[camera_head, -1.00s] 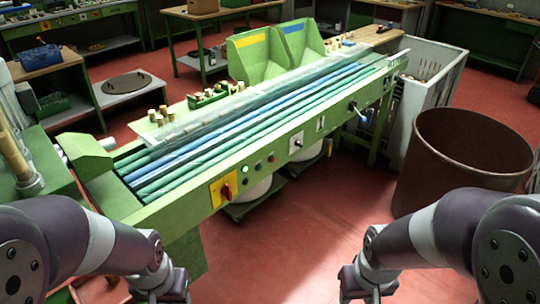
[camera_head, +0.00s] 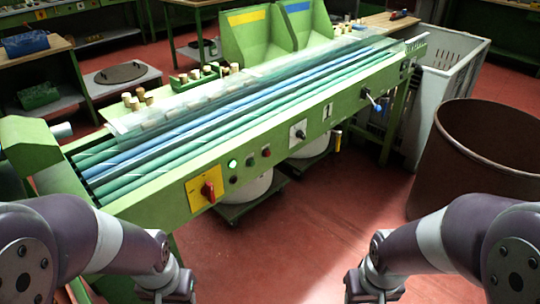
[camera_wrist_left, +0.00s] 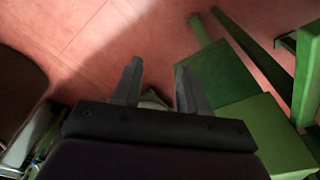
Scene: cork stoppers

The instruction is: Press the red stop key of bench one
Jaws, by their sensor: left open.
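The long green bench (camera_head: 130,205) runs diagonally from the left front to the right back. On its front face, a small red key (camera_head: 266,152) sits beside dark keys and a lit green one (camera_head: 232,163). Left of these is a yellow plate (camera_head: 196,197) with a red rotary knob (camera_head: 208,190). My left gripper (camera_wrist_left: 158,78) is open and empty in the left wrist view, above the red floor. In the head view my left wrist is low, in front of the bench and apart from the keys. My right gripper's fingers are below the picture.
A brown round bin (camera_head: 478,150) stands at the right, near my right arm. A white perforated crate (camera_head: 452,85) is behind it. A blue-handled lever (camera_head: 374,103) sticks out of the bench front. The red floor (camera_head: 290,235) between my arms is clear.

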